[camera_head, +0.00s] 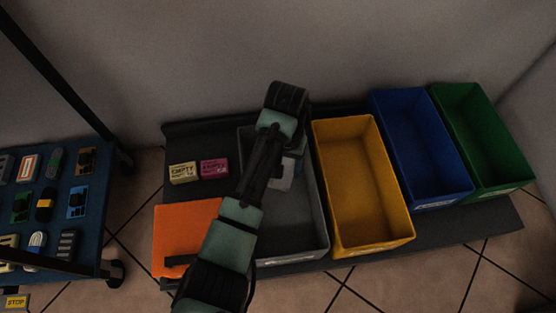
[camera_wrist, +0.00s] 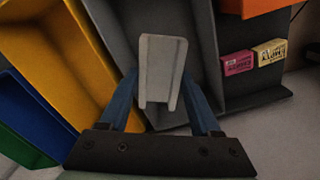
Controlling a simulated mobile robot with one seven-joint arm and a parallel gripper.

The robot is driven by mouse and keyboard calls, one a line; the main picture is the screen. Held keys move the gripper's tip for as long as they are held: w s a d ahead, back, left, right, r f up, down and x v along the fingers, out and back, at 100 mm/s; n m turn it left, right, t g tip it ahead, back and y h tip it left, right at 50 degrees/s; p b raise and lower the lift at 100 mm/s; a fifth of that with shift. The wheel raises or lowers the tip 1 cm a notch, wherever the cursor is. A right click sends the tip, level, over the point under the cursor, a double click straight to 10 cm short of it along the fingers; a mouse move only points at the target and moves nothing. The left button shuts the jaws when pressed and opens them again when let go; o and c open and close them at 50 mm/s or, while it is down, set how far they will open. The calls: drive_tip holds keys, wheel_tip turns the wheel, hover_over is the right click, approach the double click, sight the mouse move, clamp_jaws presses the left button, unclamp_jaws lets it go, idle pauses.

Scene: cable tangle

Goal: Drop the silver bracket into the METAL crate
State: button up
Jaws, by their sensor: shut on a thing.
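The silver bracket (camera_wrist: 163,62) is a pale grey U-shaped piece held between the blue fingers of my gripper (camera_wrist: 165,95) in the wrist view. In the head view the bracket (camera_head: 282,176) shows partly beside my arm, over the grey crate (camera_head: 311,215). My gripper (camera_head: 288,160) is shut on the bracket, above that crate's interior. The grey crate also shows behind the bracket in the wrist view (camera_wrist: 205,40). Its label is too small to read, and my arm hides its left part.
Yellow (camera_head: 363,180), blue (camera_head: 421,145) and green (camera_head: 483,135) crates stand to the right. An orange box (camera_head: 185,235) is at the left, with yellow (camera_head: 182,173) and pink (camera_head: 214,168) labelled blocks behind it. A blue rack (camera_head: 62,230) of small parts stands far left.

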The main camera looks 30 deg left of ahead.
drive_tip(key=shift+f+b, duration=1.9)
drive_tip(key=shift+b, duration=0.15)
drive_tip(key=o, duration=1.5)
drive_tip(key=shift+o, duration=0.2)
wheel_tip(320, 180, up, 13)
drive_tip(key=p, duration=0.8)
drive_tip(key=shift+p, duration=0.3)
